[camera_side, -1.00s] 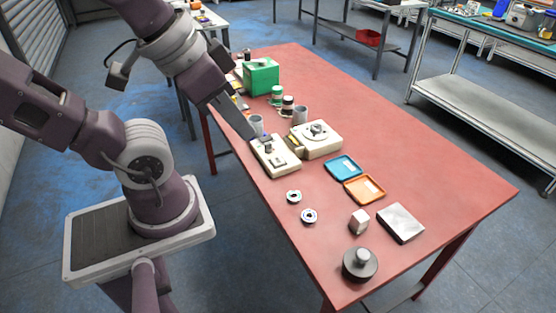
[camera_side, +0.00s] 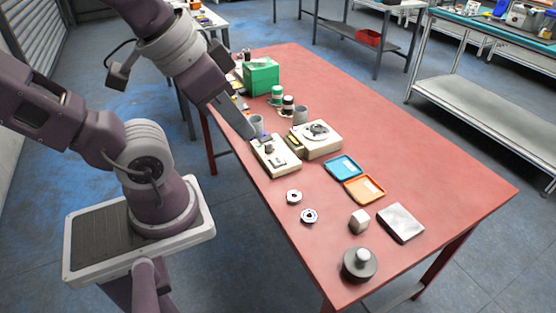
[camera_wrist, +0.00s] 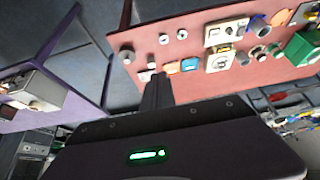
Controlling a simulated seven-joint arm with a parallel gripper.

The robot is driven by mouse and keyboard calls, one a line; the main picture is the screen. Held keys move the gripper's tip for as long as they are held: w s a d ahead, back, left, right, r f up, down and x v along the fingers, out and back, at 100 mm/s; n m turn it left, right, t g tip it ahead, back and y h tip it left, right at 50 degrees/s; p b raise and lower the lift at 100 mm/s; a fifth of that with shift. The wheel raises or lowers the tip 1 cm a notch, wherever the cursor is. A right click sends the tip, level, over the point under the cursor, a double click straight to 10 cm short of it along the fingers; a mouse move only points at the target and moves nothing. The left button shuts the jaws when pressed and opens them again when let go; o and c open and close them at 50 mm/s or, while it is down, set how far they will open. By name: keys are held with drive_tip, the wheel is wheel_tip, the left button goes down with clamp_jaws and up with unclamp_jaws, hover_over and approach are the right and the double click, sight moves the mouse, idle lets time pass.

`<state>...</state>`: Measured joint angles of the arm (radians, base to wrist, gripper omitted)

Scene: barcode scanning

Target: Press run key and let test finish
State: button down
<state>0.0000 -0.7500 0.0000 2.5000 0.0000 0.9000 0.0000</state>
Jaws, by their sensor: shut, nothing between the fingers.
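A beige control box (camera_side: 276,164) with small dark keys on its top lies near the table's left edge. Its key labels are too small to read. Next to it stands a beige unit (camera_side: 327,149) with a round metal platter on top. A small dark-and-yellow display-like part (camera_side: 294,144) shows between them. My gripper (camera_side: 249,136) is shut and empty, with its tip at the far left end of the control box; I cannot tell whether it touches. In the wrist view, my gripper (camera_wrist: 156,76) points towards the table, and the control box (camera_wrist: 226,32) shows upper right.
Grey cups (camera_side: 300,115), dark-and-white round pieces and a green box (camera_side: 261,77) stand beyond the units. A blue tray (camera_side: 343,169), an orange tray (camera_side: 364,190), two small rings, a pale block, a metal plate (camera_side: 400,223) and a dark weight (camera_side: 359,265) lie nearer. The right table side is clear.

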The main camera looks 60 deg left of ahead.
idle(0.3)
drive_tip(key=n+t+h, duration=0.3)
drive_tip(key=n, duration=0.2)
hover_over(274, 161)
wheel_tip(274, 161, down, 19)
drive_tip(key=shift+f, duration=0.1)
drive_tip(key=shift+w, duration=0.1)
drive_tip(key=shift+f, duration=4.4)
